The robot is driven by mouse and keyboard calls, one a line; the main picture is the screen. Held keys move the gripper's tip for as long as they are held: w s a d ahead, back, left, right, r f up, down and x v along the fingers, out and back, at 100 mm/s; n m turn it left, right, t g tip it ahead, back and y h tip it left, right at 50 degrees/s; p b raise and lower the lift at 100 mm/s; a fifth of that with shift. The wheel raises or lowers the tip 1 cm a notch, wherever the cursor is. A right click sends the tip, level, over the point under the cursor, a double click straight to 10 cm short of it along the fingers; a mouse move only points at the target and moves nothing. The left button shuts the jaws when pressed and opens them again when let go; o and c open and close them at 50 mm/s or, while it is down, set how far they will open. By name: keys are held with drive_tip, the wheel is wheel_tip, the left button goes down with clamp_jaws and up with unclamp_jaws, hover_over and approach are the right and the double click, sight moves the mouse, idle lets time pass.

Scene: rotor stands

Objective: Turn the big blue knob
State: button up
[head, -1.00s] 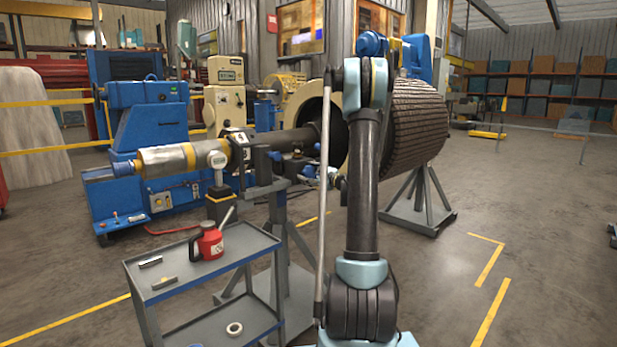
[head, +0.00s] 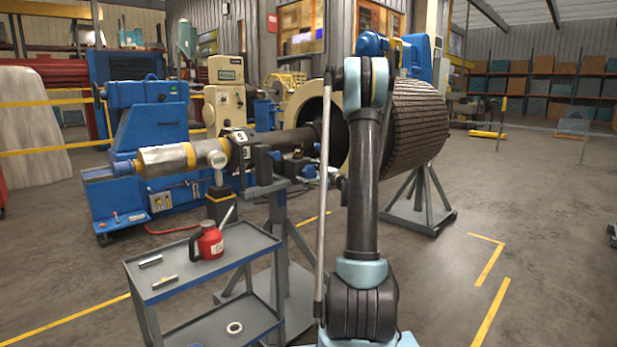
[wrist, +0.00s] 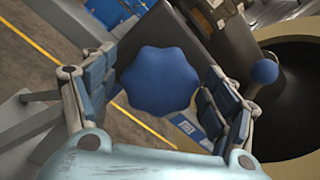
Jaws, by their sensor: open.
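The big blue knob (wrist: 158,80) has a lobed rim and fills the middle of the wrist view, seen nearly face-on. My gripper (wrist: 155,90) is open, with one padded finger to the left of the knob and the other to its right. A gap shows beside the knob on each side, and I cannot tell its exact depth between the fingers. In the head view, a blue knob (head: 277,155) shows at the top of the stand by the rotor shaft.
A smaller round blue knob (wrist: 264,71) sits just beyond the right finger, near a large dark opening with a tan rim. A grey cart (head: 205,277) carries a red can (head: 209,241) at front left.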

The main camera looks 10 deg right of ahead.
drive_tip(key=v, duration=1.1)
drive_tip(key=shift+s+d, duration=0.2)
drive_tip(key=s+a+f+n+g+h, duration=0.1)
drive_tip(key=s+a+n+g, duration=0.3)
drive_tip(key=s+a+n, duration=0.45)
drive_tip(key=s+a+f+n+g+h, duration=0.2)
drive_tip(key=s+a+n+g, duration=0.3)
drive_tip(key=s, duration=0.7)
drive_tip(key=s+d+f+n+g+h, duration=0.1)
drive_tip(key=s+d+f+n+h, duration=0.1)
drive_tip(key=s, duration=0.6)
drive_tip(key=s+d+f+n+g+h, duration=0.1)
drive_tip(key=s+d+f+n+h, duration=0.1)
drive_tip(key=s+f, duration=0.3)
drive_tip(key=s+d+f+n+g+h, duration=0.1)
drive_tip(key=s+d+f+n+h, duration=0.1)
drive_tip(key=s, duration=1.1)
drive_tip(key=f+n+h, duration=0.1)
drive_tip(key=n, duration=0.1)
drive_tip(key=shift+s+d+f+n+h, duration=0.15)
drive_tip(key=shift+s+f+n+h, duration=0.05)
drive_tip(key=shift+n+h, duration=0.15)
